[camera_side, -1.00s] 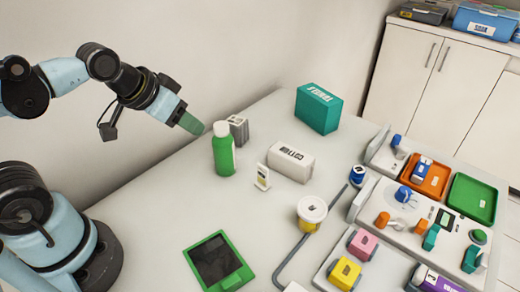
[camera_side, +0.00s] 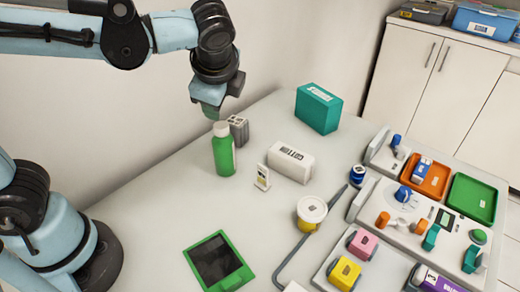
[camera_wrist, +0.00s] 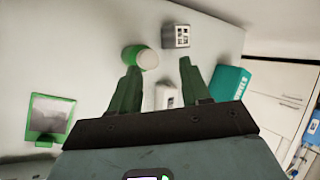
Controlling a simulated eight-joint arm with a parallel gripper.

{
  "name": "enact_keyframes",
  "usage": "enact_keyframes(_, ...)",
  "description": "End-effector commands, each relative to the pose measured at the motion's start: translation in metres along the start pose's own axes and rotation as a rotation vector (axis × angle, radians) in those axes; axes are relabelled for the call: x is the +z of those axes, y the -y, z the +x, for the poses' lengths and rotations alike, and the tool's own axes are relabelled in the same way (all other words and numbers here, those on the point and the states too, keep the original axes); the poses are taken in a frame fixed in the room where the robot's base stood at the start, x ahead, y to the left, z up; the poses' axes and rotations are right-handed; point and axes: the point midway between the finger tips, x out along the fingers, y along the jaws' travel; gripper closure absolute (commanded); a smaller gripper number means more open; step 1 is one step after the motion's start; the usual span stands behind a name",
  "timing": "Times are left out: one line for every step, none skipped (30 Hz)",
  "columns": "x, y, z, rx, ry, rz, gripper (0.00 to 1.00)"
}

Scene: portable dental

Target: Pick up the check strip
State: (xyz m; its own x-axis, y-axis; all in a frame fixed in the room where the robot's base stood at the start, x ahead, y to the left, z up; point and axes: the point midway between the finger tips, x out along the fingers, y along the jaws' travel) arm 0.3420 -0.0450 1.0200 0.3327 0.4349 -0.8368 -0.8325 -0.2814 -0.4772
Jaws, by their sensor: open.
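My gripper (camera_side: 211,112) is in the air above the green bottle (camera_side: 223,150), up and to the left of the card. In the wrist view my gripper (camera_wrist: 158,68) shows two green fingers spread apart with nothing held between them. I cannot make out the card in the wrist view.
A grey slotted block (camera_side: 238,130) stands beside the bottle. A teal box (camera_side: 318,109) stands behind. A white-lidded jar (camera_side: 311,212) and a green-framed tablet (camera_side: 217,260) are nearer the front. A control console (camera_side: 398,236) and trays fill the right. The table's left part is clear.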

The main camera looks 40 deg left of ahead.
Motion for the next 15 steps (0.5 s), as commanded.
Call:
enact_keyframes(-0.014, 0.003, -0.003, -0.024, 0.047, 0.11, 0.53)
enact_keyframes(-0.019, 0.004, -0.005, -0.037, 0.08, 0.172, 0.53)
enact_keyframes(-0.027, 0.005, -0.007, -0.054, 0.124, 0.253, 0.53)
enact_keyframes(-0.034, 0.006, -0.009, -0.067, 0.157, 0.311, 0.53)
enact_keyframes(-0.04, 0.006, -0.012, -0.079, 0.191, 0.369, 0.53)
enact_keyframes(-0.049, 0.005, -0.015, -0.093, 0.236, 0.441, 0.53)
enact_keyframes(-0.056, 0.005, -0.018, -0.104, 0.27, 0.493, 0.53)
enact_keyframes(-0.062, 0.004, -0.021, -0.114, 0.304, 0.543, 0.53)
enact_keyframes(-0.071, 0.002, -0.025, -0.127, 0.35, 0.604, 0.53)
enact_keyframes(-0.077, 0.0, -0.028, -0.135, 0.383, 0.647, 0.53)
enact_keyframes(-0.083, -0.003, -0.031, -0.144, 0.415, 0.688, 0.53)
enact_keyframes(-0.091, -0.007, -0.035, -0.153, 0.458, 0.738, 0.53)
enact_keyframes(-0.097, -0.01, -0.038, -0.16, 0.489, 0.773, 0.53)
enact_keyframes(-0.103, -0.013, -0.041, -0.165, 0.52, 0.807, 0.53)
enact_keyframes(-0.111, -0.019, -0.045, -0.172, 0.562, 0.849, 0.53)
